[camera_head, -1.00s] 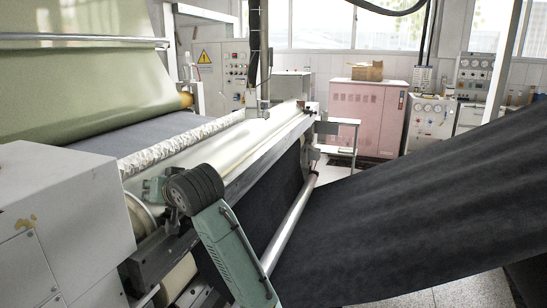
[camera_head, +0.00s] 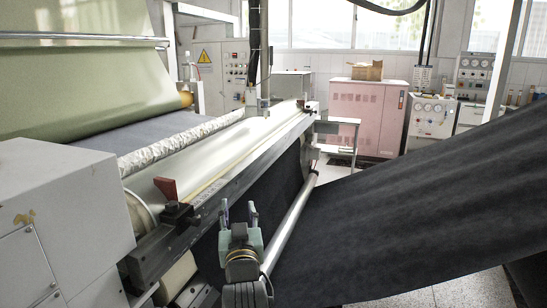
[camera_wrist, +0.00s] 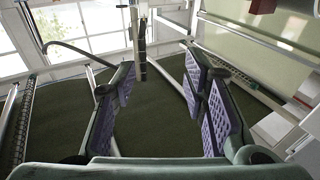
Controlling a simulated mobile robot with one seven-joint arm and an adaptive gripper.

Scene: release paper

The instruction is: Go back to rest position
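My gripper (camera_head: 239,210) stands in the lower middle of the head view with its two fingers pointing up. It is in front of the long machine and clear of it. In the wrist view my gripper (camera_wrist: 162,85) shows two purple-padded fingers spread wide apart with nothing between them. A red lever (camera_head: 166,188) stands up at the near end of the machine's roller, left of my gripper, with a dark block (camera_head: 180,215) beside it. A red piece also shows at the top edge of the wrist view (camera_wrist: 262,5).
The machine's metal rail (camera_head: 235,172) runs away beyond my gripper. Dark sheet material (camera_head: 400,215) slopes up to the right. A grey housing (camera_head: 60,210) fills the left. A pink cabinet (camera_head: 365,120) stands at the back. Some speckled floor (camera_head: 440,290) is clear at lower right.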

